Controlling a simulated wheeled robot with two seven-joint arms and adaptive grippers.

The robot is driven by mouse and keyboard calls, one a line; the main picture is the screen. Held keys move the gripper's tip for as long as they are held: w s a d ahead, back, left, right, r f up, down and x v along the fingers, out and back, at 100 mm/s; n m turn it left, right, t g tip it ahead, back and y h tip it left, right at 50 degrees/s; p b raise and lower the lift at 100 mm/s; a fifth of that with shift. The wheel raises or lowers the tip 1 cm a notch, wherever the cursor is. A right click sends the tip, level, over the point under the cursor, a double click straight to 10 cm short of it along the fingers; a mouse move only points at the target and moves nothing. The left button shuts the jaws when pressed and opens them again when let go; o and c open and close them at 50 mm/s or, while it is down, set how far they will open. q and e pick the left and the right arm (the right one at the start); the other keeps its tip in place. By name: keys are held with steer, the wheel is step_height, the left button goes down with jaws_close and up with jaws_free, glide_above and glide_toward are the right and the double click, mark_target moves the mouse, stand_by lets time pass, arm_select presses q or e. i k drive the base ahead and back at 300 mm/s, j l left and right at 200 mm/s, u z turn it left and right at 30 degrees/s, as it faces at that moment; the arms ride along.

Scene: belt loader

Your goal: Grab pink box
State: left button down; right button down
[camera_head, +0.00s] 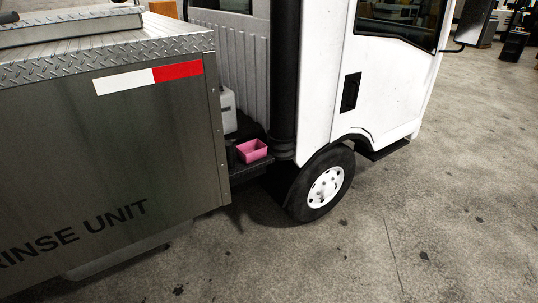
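The pink box (252,151) is small and open-topped. It sits upright on a dark ledge (250,168) of the truck, between the grey metal unit and the cab. Its inside and front faces show. Neither of my grippers is in the picture, so where they are relative to the box cannot be seen.
A grey rinse unit (120,150) fills the left side. A white container (228,109) stands behind the box. A dark vertical pipe (284,75), the white cab (330,90) and its front wheel (325,187) are to the right. The concrete floor (400,230) is clear in front.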

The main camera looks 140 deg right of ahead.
mark_target(250, 151)
steer(key=z, duration=2.2)
